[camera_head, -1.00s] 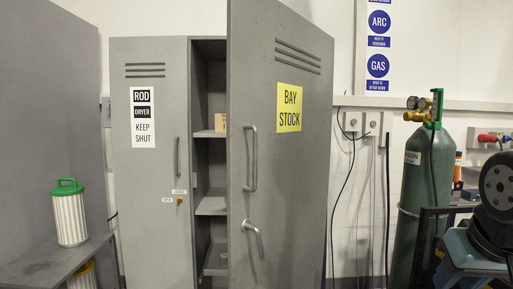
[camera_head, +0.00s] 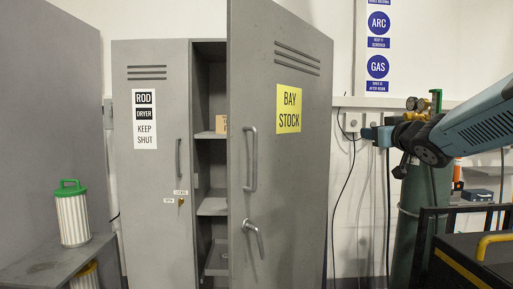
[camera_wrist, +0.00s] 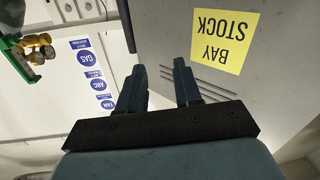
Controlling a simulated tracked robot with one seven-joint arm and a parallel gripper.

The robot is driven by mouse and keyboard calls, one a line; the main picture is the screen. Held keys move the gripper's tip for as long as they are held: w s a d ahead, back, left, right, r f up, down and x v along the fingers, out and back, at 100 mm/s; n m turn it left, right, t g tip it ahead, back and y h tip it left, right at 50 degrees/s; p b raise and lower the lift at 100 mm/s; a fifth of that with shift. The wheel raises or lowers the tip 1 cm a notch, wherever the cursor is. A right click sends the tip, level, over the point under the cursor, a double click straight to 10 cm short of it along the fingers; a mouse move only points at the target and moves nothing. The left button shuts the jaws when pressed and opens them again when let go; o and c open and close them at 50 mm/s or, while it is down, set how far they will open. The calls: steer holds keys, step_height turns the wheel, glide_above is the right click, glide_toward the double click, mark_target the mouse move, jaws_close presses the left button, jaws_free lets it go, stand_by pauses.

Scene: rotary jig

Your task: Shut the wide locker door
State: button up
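The wide locker door (camera_head: 290,175), grey with a yellow BAY STOCK sign (camera_head: 289,108), stands swung open, showing the shelves behind its left side. It has an upright bar handle (camera_head: 251,158) and a lower lever handle (camera_head: 254,238). My gripper (camera_head: 367,133) is to the right of the door's right edge in the head view, apart from it. In the wrist view my gripper (camera_wrist: 159,72) has its two fingers spread with nothing between them. The door (camera_wrist: 255,85) with its sign (camera_wrist: 224,38) shows there upside down, beyond the fingers and to the right.
A narrow closed locker door (camera_head: 160,200) marked ROD DRYER is left of the open bay (camera_head: 212,175). A green gas cylinder (camera_head: 411,215) stands right, partly behind my arm. A white canister with green lid (camera_head: 72,215) sits on a grey bench (camera_head: 50,265) at left.

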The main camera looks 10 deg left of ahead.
steer(key=w+a+n+g+y, duration=0.25)
steer(key=a+n+y, duration=0.2)
steer(key=a, duration=0.25)
steer(key=s+a+f+n+g+y, duration=0.1)
steer(key=s+a+n+g+y, duration=0.1)
steer(key=a+g, duration=0.3)
steer(key=s+a+f+n+g+y, duration=0.2)
steer(key=a+n+g, duration=0.2)
steer(key=a, duration=0.8)
steer(key=s+a+f+n+g+y, duration=0.2)
steer(key=s+a+n+g+y, duration=0.1)
steer(key=a+g, duration=0.4)
steer(key=shift+a+f, duration=0.15)
steer(key=shift+a, duration=0.8)
jaws_close()
